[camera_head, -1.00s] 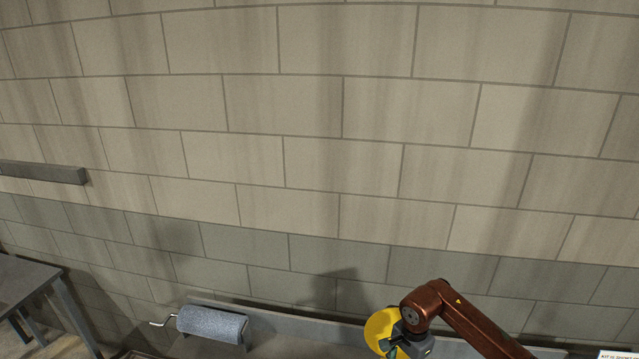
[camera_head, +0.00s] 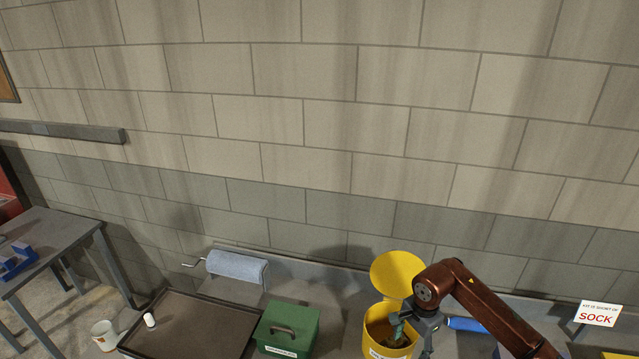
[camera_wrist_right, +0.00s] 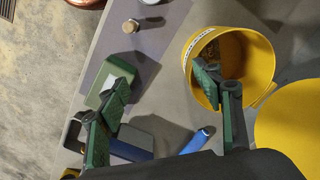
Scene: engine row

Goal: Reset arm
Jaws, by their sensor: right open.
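My right gripper (camera_head: 402,328) is at the end of the red-brown arm that comes in from the lower right. In the head view it shows in front of the yellow bucket (camera_head: 378,317), whose round yellow lid (camera_head: 397,273) stands open behind. In the right wrist view my gripper (camera_wrist_right: 165,105) has its two green fingers wide apart with nothing between their tips. One finger overlaps the near side of the bucket (camera_wrist_right: 262,62); I cannot tell whether they touch. My left gripper is not in view.
A green box with a handle (camera_head: 287,329), a dark tray (camera_head: 190,330) and a blue roll (camera_head: 237,266) are on the bench to the left. A blue-handled tool (camera_head: 466,324) lies right of the bucket. A sign (camera_head: 598,313) stands far right.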

